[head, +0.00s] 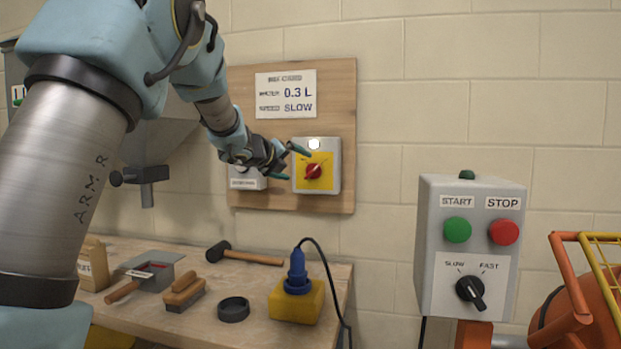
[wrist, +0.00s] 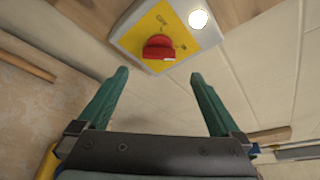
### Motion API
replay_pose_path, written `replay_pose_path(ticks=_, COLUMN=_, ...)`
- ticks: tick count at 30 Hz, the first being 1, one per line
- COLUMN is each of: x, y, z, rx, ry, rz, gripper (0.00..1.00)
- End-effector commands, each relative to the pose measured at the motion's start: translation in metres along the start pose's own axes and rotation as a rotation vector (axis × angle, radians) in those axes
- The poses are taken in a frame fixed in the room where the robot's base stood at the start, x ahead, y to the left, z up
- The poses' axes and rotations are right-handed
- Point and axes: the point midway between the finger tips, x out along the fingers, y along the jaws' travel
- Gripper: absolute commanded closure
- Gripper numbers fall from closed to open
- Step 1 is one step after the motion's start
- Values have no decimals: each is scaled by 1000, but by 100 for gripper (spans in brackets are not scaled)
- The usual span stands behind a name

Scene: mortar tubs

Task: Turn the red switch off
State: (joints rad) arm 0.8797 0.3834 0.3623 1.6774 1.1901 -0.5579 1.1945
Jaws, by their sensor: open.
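The red switch (head: 314,171) is a rotary knob on a yellow plate of a grey box (head: 333,183) mounted on a wooden board. A white lamp (head: 314,144) on the box looks lit. In the wrist view the red knob (wrist: 159,47) sits ahead of the fingertips, near the top, with the lit lamp (wrist: 198,19) to its right. My gripper (head: 290,162) is at the left front of the box, its teal fingers apart and empty. In the wrist view my gripper (wrist: 158,78) is open, and the knob is beyond the fingers, not between them.
A second small box (head: 248,182) is partly behind my gripper. The bench (head: 240,318) holds a mallet (head: 245,256), brush and yellow block with blue plug (head: 296,300). A START/STOP control box (head: 470,250) stands at right.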

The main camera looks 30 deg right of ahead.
Motion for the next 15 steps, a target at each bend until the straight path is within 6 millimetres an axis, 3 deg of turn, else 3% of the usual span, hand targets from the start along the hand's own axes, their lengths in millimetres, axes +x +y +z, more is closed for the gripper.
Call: replay_pose_path(ticks=15, x=83, y=0, z=2, rx=-7, ry=0, rz=4, gripper=0)
